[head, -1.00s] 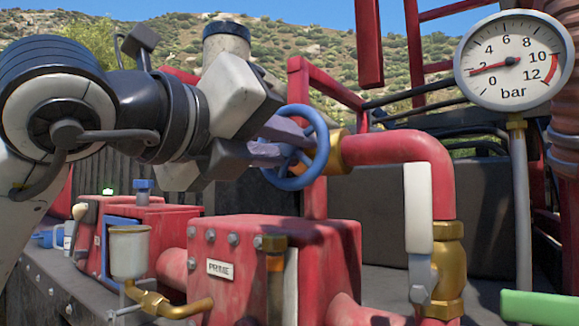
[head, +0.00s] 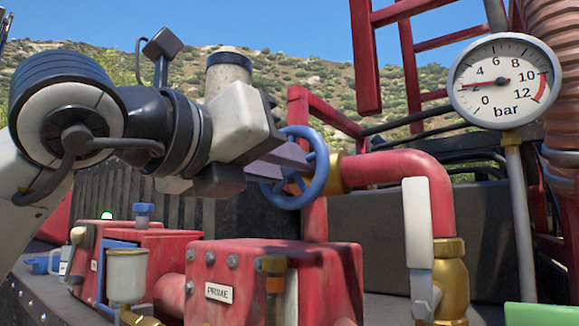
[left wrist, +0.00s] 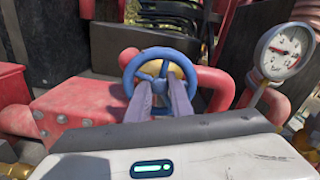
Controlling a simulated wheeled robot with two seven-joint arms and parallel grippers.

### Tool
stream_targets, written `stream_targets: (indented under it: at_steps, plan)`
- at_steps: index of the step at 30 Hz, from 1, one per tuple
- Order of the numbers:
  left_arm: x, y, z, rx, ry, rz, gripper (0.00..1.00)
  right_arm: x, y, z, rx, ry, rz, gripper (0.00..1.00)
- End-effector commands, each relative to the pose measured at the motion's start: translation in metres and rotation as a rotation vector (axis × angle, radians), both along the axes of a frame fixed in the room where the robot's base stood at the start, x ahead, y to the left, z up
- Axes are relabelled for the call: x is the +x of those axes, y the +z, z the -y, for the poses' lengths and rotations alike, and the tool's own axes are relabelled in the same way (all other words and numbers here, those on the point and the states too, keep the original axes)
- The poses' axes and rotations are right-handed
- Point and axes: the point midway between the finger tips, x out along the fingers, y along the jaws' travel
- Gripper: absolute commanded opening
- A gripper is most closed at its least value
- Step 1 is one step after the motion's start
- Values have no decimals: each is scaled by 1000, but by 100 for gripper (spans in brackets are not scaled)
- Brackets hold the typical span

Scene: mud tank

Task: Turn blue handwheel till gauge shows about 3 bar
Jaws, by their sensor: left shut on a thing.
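The blue handwheel (head: 318,168) stands upright on a brass neck at the end of a red pipe. My left gripper (head: 290,160) comes in from the left and is shut on the wheel. In the left wrist view, the grey-purple fingers (left wrist: 162,84) reach into the middle of the wheel (left wrist: 133,66), over its hub and spokes; the exact contact is hidden. The round white gauge (head: 500,106) at upper right has a red needle pointing left, slightly above 2 bar. The gauge also shows in the left wrist view (left wrist: 282,62). My right gripper is out of view.
A red elbow pipe (head: 425,165) runs right from the wheel to a brass valve with a white lever (head: 418,220). A red box marked PRIME (head: 240,270) stands below my gripper. Red railings (head: 362,60) rise behind.

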Motion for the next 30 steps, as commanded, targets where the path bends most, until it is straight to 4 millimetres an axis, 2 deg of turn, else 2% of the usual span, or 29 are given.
stream_targets:
  at_steps: [1, 2, 3, 14, 17, 27, 30]
  plan:
    - [0, 1, 0, -2, -1, 0, 0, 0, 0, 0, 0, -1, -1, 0]
    - [0, 1, 0, -1, 0, 0, 23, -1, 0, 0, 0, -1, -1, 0]
    - [0, 1, 0, -1, 0, 0, 28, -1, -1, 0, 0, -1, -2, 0]
    - [-4, 0, -3, -2, 0, 1, 28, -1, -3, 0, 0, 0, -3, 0]
    - [-14, 0, -11, -4, 2, 3, 28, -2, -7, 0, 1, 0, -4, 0]
    - [-66, 0, -49, -2, 2, 4, 28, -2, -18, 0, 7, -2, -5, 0]
    - [-76, 0, -56, -2, 1, 2, 28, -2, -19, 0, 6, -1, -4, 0]
